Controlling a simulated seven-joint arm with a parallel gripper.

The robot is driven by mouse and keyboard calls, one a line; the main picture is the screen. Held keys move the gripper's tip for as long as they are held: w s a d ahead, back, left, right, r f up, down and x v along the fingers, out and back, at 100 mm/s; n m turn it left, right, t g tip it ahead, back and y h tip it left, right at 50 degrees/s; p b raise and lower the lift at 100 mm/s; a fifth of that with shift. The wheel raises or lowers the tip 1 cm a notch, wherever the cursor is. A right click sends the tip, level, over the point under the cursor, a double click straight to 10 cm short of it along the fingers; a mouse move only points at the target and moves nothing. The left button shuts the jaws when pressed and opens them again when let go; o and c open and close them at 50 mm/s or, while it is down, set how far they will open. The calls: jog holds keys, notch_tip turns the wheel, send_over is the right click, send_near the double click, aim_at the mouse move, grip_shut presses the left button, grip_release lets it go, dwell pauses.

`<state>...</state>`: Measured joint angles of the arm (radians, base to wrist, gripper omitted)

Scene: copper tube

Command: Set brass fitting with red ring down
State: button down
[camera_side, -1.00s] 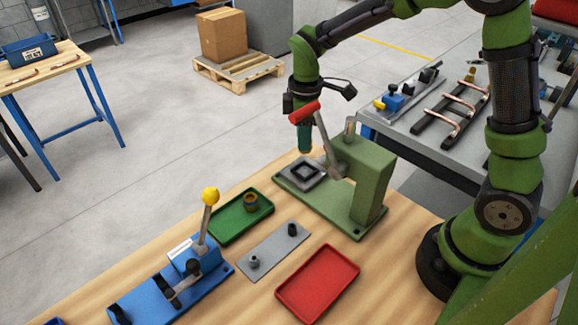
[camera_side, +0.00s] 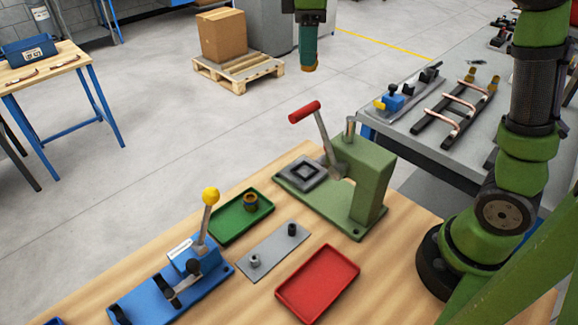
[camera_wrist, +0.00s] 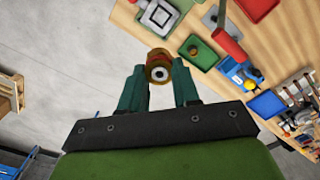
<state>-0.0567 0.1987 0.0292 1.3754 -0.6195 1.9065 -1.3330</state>
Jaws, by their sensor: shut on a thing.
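My gripper (camera_side: 308,66) is raised high above the far edge of the wooden bench, pointing down. In the wrist view my gripper (camera_wrist: 160,80) is shut on a brass fitting with a red ring (camera_wrist: 157,66), held at the fingertips. In the side view the fingers mostly hide this fitting. The green arbor press (camera_side: 362,172), with a red-handled lever (camera_side: 305,112) and a square grey nest (camera_side: 303,173), stands on the bench below. The green tray (camera_side: 222,230) holds another brass piece (camera_side: 250,203). The red tray (camera_side: 318,283) is empty.
A grey plate (camera_side: 272,252) with two posts lies between the trays. A blue fixture (camera_side: 165,293) with a yellow-knobbed lever (camera_side: 210,196) stands at the left. A grey table (camera_side: 420,138) with copper tubes on a rack is behind the press. The air around the gripper is clear.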

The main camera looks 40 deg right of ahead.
jog(key=shift+r, duration=0.5)
jog(key=shift+a+r, duration=0.2)
jog(key=s+a+n, duration=0.9)
jog(key=s+a, duration=0.9)
jog(key=s, duration=0.4)
jog(key=f, duration=3)
jog(key=shift+w+a+f, duration=0.1)
jog(key=shift+w+a, duration=0.05)
jog(key=shift+w, duration=0.25)
